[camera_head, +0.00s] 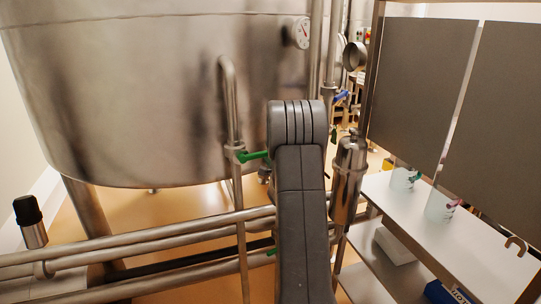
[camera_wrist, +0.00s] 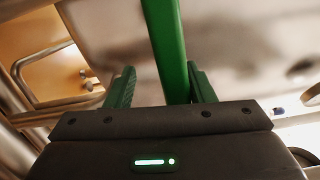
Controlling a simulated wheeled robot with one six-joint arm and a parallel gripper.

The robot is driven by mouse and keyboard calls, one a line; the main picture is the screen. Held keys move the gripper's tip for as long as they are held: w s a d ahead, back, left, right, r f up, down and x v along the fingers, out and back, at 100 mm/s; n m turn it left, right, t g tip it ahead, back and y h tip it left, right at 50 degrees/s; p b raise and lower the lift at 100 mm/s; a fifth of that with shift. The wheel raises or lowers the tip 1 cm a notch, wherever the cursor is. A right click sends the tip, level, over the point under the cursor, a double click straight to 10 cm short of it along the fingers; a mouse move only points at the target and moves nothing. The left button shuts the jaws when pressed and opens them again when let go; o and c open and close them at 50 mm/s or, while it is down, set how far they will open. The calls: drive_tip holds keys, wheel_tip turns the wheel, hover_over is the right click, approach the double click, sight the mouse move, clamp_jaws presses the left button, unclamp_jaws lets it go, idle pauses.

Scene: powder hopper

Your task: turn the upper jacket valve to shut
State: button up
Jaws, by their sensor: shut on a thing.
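The upper jacket valve is on the upright pipe in front of the steel tank, and its green handle (camera_head: 252,156) points right, level, toward my arm. Its far end is hidden behind my arm. In the wrist view a green handle bar (camera_wrist: 166,45) runs down between the fingers of my gripper (camera_wrist: 162,87), close against the right finger. My gripper is shut on this bar. In the head view my gripper is hidden behind my arm. A second, lower green handle (camera_head: 272,251) shows partly beside my arm, near the horizontal pipes.
The big steel tank (camera_head: 130,95) fills the upper left, with a round gauge (camera_head: 301,33) on it. Horizontal pipes (camera_head: 130,243) cross low in front. A steel canister (camera_head: 347,180) stands just right of my arm. A white shelf (camera_head: 450,240) with cups is at the right.

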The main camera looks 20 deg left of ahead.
drive_tip(key=shift+s+d+f, duration=0.1)
drive_tip(key=shift+d+f, duration=0.1)
drive_tip(key=shift+f, duration=0.05)
drive_tip(key=b+v, duration=0.3)
drive_tip(key=v, duration=1)
drive_tip(key=shift+s+r, duration=0.2)
drive_tip(key=shift+r, duration=0.05)
drive_tip(key=p+x, duration=0.1)
drive_tip(key=x, duration=0.5)
drive_tip(key=shift+w, duration=0.25)
